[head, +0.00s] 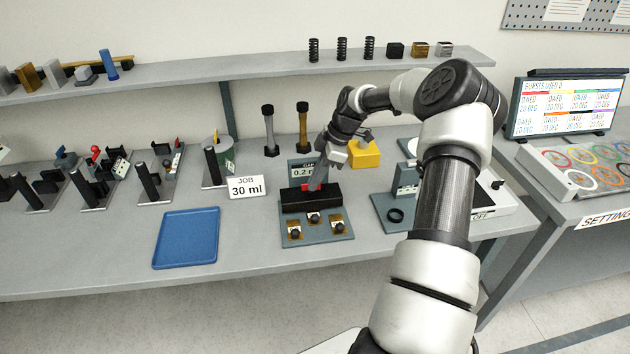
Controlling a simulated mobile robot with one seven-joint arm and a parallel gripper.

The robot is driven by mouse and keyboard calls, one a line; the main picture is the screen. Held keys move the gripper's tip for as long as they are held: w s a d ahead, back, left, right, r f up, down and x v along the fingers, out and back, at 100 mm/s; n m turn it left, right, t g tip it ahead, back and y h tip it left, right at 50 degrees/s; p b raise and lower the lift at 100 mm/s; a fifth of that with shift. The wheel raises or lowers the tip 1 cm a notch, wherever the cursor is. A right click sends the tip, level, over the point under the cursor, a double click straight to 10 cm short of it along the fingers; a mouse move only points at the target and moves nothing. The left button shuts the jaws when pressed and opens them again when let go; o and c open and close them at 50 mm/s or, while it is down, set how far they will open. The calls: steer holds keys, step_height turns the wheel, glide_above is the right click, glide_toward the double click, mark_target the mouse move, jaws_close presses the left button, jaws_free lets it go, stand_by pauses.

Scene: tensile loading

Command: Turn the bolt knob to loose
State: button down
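A fixture with a grey base (318,240) stands near the middle of the bench in the head view. A long black block (300,201) lies across its back. I cannot tell which is the bolt knob, and no loose marking is readable.
A gap display (301,170) stands behind the fixture, with a yellow block (364,155) to its right. A job sign (247,187) and a blue tray (187,238) are to the left. A grey device (385,212) is close on the right. Bare bench lies in front.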

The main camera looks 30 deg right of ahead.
steer(key=shift+n, duration=0.5)
steer(key=c, duration=2)
jaws_free()
steer(key=v, duration=1.7)
steer(key=shift+w+d+r, duration=0.1)
steer(key=shift+w+r, duration=0.15)
steer(key=shift+w, duration=0.05)
